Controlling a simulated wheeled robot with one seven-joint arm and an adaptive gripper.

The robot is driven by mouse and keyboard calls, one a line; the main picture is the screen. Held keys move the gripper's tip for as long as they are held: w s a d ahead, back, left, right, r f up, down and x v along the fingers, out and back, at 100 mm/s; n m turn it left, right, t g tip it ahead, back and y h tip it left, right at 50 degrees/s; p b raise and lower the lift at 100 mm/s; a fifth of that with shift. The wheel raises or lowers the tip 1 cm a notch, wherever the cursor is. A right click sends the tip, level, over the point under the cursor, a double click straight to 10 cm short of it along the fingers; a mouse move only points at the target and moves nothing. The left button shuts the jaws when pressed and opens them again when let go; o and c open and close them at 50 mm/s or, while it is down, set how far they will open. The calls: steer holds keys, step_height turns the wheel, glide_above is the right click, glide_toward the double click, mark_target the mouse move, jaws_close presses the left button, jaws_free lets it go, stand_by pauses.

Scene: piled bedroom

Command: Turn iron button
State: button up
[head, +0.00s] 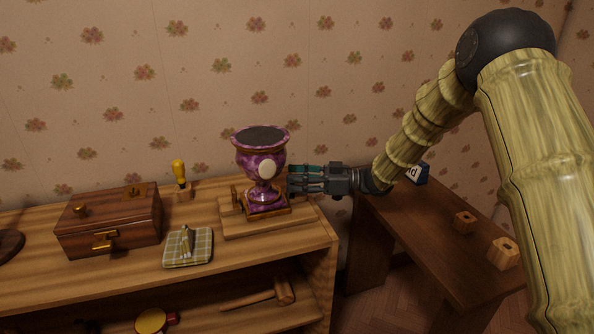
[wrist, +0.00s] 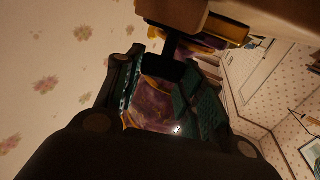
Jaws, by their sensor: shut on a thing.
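A purple urn (head: 262,163) with gold bands, a pale oval and a dark top stands on a wooden board (head: 237,231) on the cabinet. My gripper (head: 303,180) is at the urn's right side, low near its foot. In the wrist view, a dark knob-like piece (wrist: 163,67), which looks like the iron button, sits between the teal finger pads of my gripper (wrist: 165,85). The fingers look closed around it. The urn's purple body (wrist: 152,102) shows just behind it. In the head view the fingers hide this piece, and its turn angle cannot be told.
A wooden box (head: 110,225), a yellow-handled tool (head: 180,177) and a checked cloth (head: 188,252) are left of the board. A mallet (head: 262,297) and a mug (head: 151,320) lie on the lower shelf. A lower brown table (head: 425,240) at right holds wooden blocks (head: 503,253).

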steer(key=shift+w+n+g+h+p, duration=0.15)
steer(key=shift+n+g+h+p, duration=0.1)
steer(key=shift+n+g, duration=1.15)
steer(key=shift+w+n+g+h+p, duration=0.2)
steer(key=shift+n+g, duration=0.6)
steer(key=shift+g, duration=1.1)
steer(key=o, duration=0.7)
steer(key=shift+o, duration=0.2)
steer(key=v, duration=1.2)
